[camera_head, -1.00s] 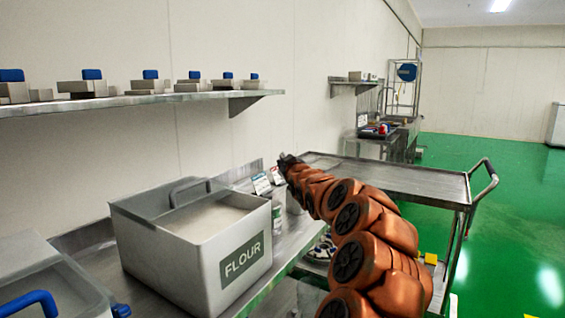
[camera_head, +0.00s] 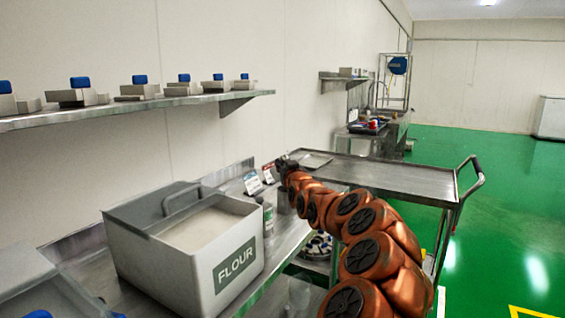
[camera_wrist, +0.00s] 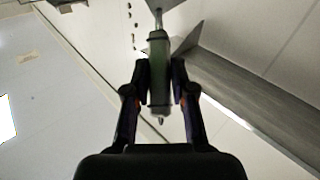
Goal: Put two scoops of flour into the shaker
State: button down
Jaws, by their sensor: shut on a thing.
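The flour bin (camera_head: 140,255) is a grey open box labelled FLOUR, standing on the steel counter at lower left with pale flour (camera_head: 205,228) inside. My gripper (camera_wrist: 160,75) is shut on the grey-green handle of a tool (camera_wrist: 159,50) with a thin metal neck, probably the scoop. In the head view my gripper (camera_head: 284,163) is small and dark, right of the bin and above the counter. A grey metal cylinder (camera_head: 284,203), perhaps the shaker, stands below it, partly hidden by my arm.
A small bottle (camera_head: 267,217) and upright cards (camera_head: 253,183) stand between the bin and my arm. A wall shelf (camera_head: 180,103) with blue-topped items runs above the counter. A steel cart (camera_head: 400,180) is behind my arm. Green floor at right is open.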

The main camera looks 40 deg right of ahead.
jog(key=shift+s+d+r+m+p, duration=0.15)
jog(key=shift+s+d+m+p, duration=0.15)
jog(key=shift+m+p, duration=0.35)
jog(key=s+d+f+m+h+b, duration=0.2)
jog(key=s+d+m+h+b, duration=0.1)
jog(key=m, duration=0.8)
jog(key=shift+s+d+f+b, duration=0.45)
jog(key=shift+d+b, duration=0.25)
jog(key=shift+d, duration=0.2)
jog(key=shift+s, duration=0.1)
jog(key=shift+s+d, duration=0.1)
dwell(1.0)
